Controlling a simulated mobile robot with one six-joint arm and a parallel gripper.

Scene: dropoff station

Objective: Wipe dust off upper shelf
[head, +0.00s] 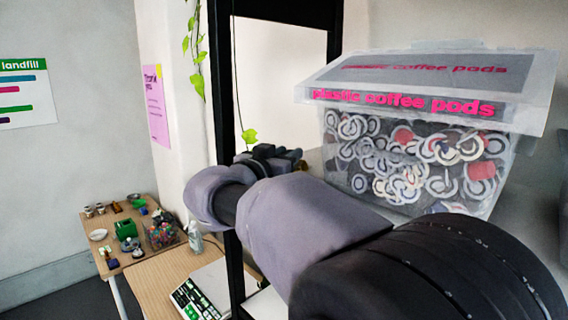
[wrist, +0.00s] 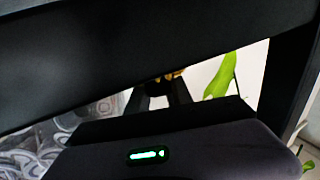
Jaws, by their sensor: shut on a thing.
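My gripper (head: 272,158) is at the far end of my arm, beside the black upright post of the shelf unit. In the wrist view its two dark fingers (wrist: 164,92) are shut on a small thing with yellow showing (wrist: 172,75). Most of that thing is hidden by the fingers and a black bar, so I cannot tell its shape. The upper shelf (head: 316,158) shows only as a pale strip between my arm and a clear tub. I cannot make out dust on it.
A clear tub of plastic coffee pods (head: 415,160) stands on the shelf at right. The black post (head: 222,90) is close to my gripper. A green plant (head: 195,50) hangs there; a leaf (wrist: 221,76) shows in the wrist view. A cluttered table (head: 120,265) stands low at left.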

